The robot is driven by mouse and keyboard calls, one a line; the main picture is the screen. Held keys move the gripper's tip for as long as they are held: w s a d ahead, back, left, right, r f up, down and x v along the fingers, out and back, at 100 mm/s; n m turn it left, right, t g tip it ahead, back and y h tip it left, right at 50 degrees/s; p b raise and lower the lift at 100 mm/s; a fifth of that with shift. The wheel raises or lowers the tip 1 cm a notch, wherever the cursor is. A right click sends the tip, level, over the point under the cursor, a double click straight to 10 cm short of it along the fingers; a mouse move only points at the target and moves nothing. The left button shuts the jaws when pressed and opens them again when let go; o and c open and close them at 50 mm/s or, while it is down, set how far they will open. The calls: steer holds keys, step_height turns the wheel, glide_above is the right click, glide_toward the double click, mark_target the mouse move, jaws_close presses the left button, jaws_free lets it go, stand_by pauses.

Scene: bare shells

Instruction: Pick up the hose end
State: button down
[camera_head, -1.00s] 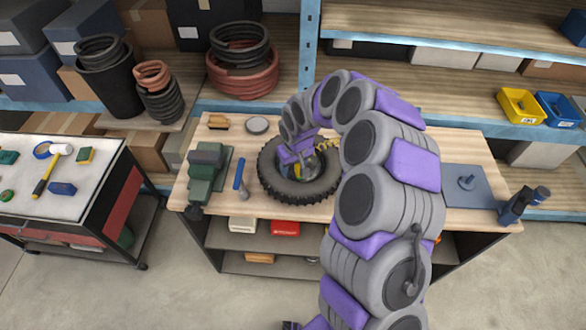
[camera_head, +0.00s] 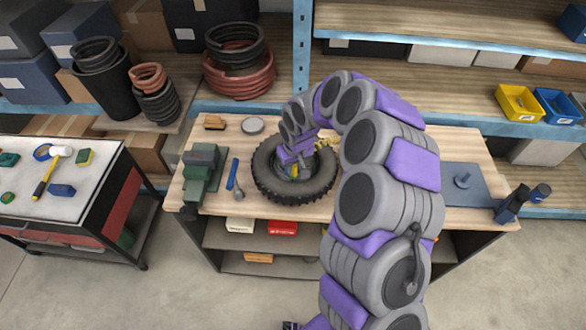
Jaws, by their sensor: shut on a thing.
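My gripper (camera_head: 293,169) reaches down over the opening in the middle of a black tyre (camera_head: 262,178) that lies flat on the workbench. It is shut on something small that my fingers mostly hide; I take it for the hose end. A bit of yellow shows at the fingertips. A yellow coiled hose (camera_head: 326,142) shows just right of my wrist, partly behind my arm. Where it joins the held end cannot be seen.
The wooden workbench (camera_head: 216,168) carries a green vise (camera_head: 200,178), a blue-handled tool (camera_head: 232,174), a brush (camera_head: 214,122), a round tin (camera_head: 252,125) and a blue-grey plate (camera_head: 464,196). A tool cart (camera_head: 105,190) stands left. Shelves with bins and coiled hoses stand behind.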

steer(key=shift+s, duration=0.1)
steer(key=shift+a+r, duration=0.1)
steer(key=shift+a, duration=0.05)
steer(key=shift+r, duration=0.65)
step_height(320, 180, up, 2)
steer(key=s+a, duration=0.2)
steer(key=s, duration=0.5)
steer(key=s+a+r+b, duration=0.1)
steer(key=s+a, duration=0.2)
steer(key=s, duration=0.5)
steer(key=shift+a+r, duration=0.2)
steer(key=shift+a, duration=0.1)
steer(key=shift+w, duration=0.1)
